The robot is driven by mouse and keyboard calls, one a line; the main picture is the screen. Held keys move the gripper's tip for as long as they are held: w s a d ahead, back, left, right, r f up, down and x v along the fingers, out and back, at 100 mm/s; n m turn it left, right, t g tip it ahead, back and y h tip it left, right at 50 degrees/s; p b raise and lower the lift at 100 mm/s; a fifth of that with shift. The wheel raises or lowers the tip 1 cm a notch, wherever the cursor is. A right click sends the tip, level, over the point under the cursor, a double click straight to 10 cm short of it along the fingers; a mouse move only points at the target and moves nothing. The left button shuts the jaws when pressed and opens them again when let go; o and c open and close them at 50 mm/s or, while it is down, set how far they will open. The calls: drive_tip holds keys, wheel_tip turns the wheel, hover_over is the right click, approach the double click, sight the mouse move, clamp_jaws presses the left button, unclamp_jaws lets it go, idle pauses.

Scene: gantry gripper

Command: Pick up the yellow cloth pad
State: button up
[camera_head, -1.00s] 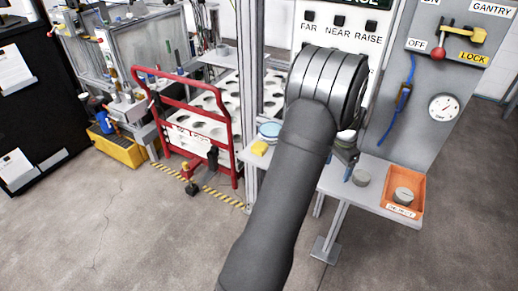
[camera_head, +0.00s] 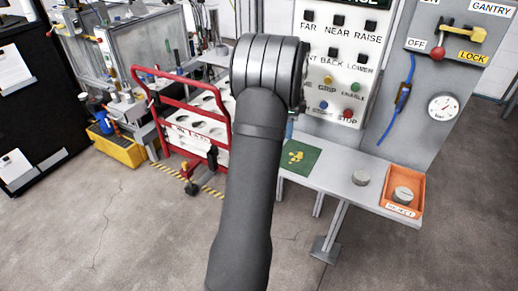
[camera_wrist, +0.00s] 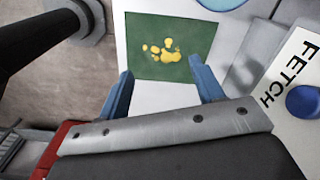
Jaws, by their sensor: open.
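I cannot make out the yellow cloth pad in either current view. The spot where a small yellow block showed earlier, at the left end of the grey shelf (camera_head: 340,180), is now behind my arm. In the wrist view my gripper (camera_wrist: 161,68) is open, with its two blue fingers apart and nothing between them. Beyond the fingertips lies a flat green mat (camera_wrist: 195,38) with irregular yellow patches; it also shows on the shelf in the head view (camera_head: 306,168). My gripper's fingers are mostly hidden in the head view.
A grey round puck (camera_head: 361,178) and an orange tray (camera_head: 418,190) holding another puck (camera_head: 403,195) are on the shelf's right. A red-framed cart (camera_head: 190,105) stands left. The button panel (camera_head: 310,60) rises behind. A blue button (camera_wrist: 303,102) by "FETCH" shows at right.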

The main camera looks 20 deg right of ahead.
drive_tip(key=w+a+r+m, duration=0.4)
drive_tip(key=w+a+r, duration=0.2)
drive_tip(key=a, duration=0.3)
drive_tip(key=f, duration=1.1)
drive_tip(key=shift+s+a, duration=0.25)
drive_tip(key=shift+s, duration=0.05)
drive_tip(key=shift+w+d+f, duration=0.1)
drive_tip(key=shift+f, duration=3.2)
drive_tip(key=c, duration=0.7)
drive_tip(key=shift+c, duration=0.2)
drive_tip(key=shift+r, duration=0.1)
drive_tip(key=shift+r, duration=0.55)
drive_tip(key=r, duration=0.2)
drive_tip(key=s+d+r, duration=0.1)
drive_tip(key=shift+r, duration=0.35)
drive_tip(key=s+d+r, duration=0.6)
drive_tip(key=s, duration=0.2)
drive_tip(key=shift+d, duration=0.2)
